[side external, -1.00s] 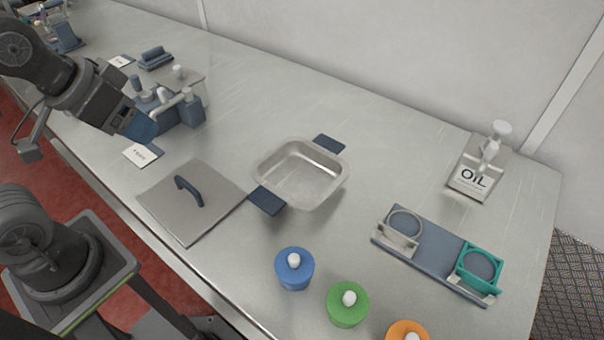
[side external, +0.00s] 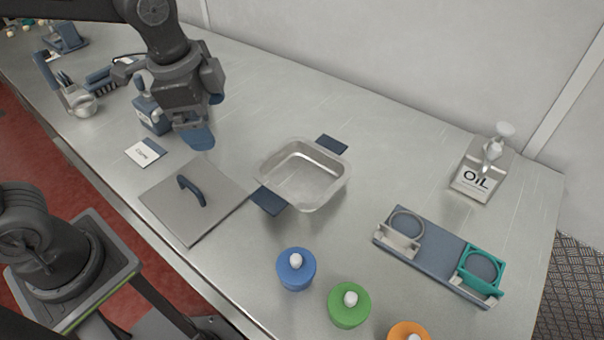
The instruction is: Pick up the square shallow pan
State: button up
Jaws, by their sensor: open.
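The square shallow pan (side external: 303,174) is a silver metal pan with rounded corners and two dark blue handles. It stands upright and empty in the middle of the metal table. One handle (side external: 331,144) points to the back right, the other (side external: 268,200) to the front left. My gripper (side external: 203,125) is above the table to the left of the pan, pointing down, with blue fingers. It is open, apart from the pan, with nothing visible in it. The gap between its fingers is partly hidden from this side.
A flat square lid (side external: 215,215) with a dark handle lies close to the pan's front left handle. Blue (side external: 295,272), green (side external: 348,306) and orange (side external: 408,332) canisters stand in front. A two-ring holder (side external: 432,252) and an oil dispenser (side external: 481,170) are at right. The table behind the pan is clear.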

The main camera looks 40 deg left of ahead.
aim_at(271, 196)
jog(key=w+d+f+m+g, duration=0.2)
jog(key=w+d+f+m, duration=0.35)
jog(key=d+m, duration=0.2)
jog(key=shift+m+y, duration=0.25)
jog(key=shift+y, duration=0.05)
jog(key=f, duration=0.9)
jog(key=s+f, duration=0.1)
jog(key=f, duration=0.4)
jog(key=shift+a, duration=0.25)
jog(key=c, duration=1.2)
jog(key=shift+c, duration=0.2)
jog(key=shift+w+r, duration=0.1)
jog(key=shift+r, duration=0.05)
